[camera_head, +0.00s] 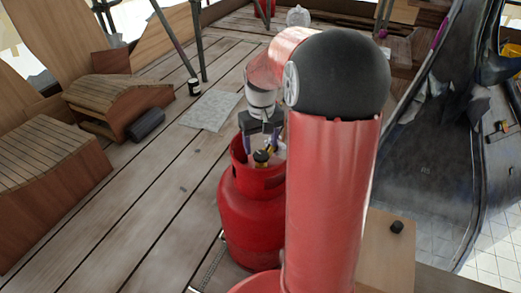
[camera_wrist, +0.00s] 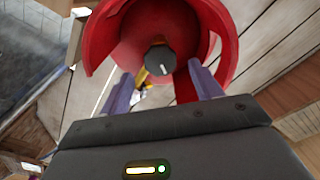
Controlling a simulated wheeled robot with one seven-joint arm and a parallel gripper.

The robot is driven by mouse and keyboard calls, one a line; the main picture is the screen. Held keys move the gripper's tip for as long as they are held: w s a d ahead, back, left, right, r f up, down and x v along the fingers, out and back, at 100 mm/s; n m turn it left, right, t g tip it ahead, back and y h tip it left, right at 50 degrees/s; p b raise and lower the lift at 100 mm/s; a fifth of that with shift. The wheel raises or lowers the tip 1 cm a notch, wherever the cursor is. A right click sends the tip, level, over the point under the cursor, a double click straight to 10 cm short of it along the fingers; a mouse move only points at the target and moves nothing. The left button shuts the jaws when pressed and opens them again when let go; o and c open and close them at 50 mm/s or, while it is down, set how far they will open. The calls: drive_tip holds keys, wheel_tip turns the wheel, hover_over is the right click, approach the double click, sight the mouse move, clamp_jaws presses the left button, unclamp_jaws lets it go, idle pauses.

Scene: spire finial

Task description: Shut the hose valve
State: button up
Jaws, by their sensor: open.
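A red gas cylinder (camera_head: 250,214) stands upright on the plank floor, and its red collar also shows in the wrist view (camera_wrist: 99,40). Inside the collar is the valve, with a round black knob (camera_wrist: 160,60) bearing a white mark and a yellow brass body (camera_wrist: 141,76). In the head view the knob (camera_head: 261,156) is small and partly hidden. My gripper (camera_head: 264,145) points down over the collar.
Wooden slatted steps (camera_head: 120,92) stand at the left, with a dark roll (camera_head: 146,124) beside them. A dark curved slide-like surface (camera_head: 440,150) is at the right. Plank floor left of the cylinder is clear.

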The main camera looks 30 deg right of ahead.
sight(261, 154)
drive_tip(key=shift+f, duration=1.65)
drive_tip(key=shift+c, duration=0.4)
drive_tip(key=c, duration=0.9)
drive_tip(key=shift+m, duration=0.4)
drive_tip(key=m, duration=0.5)
drive_tip(key=shift+r, duration=0.1)
drive_tip(key=m, duration=0.6)
drive_tip(key=shift+m+p, duration=0.3)
drive_tip(key=shift+p, duration=0.05)
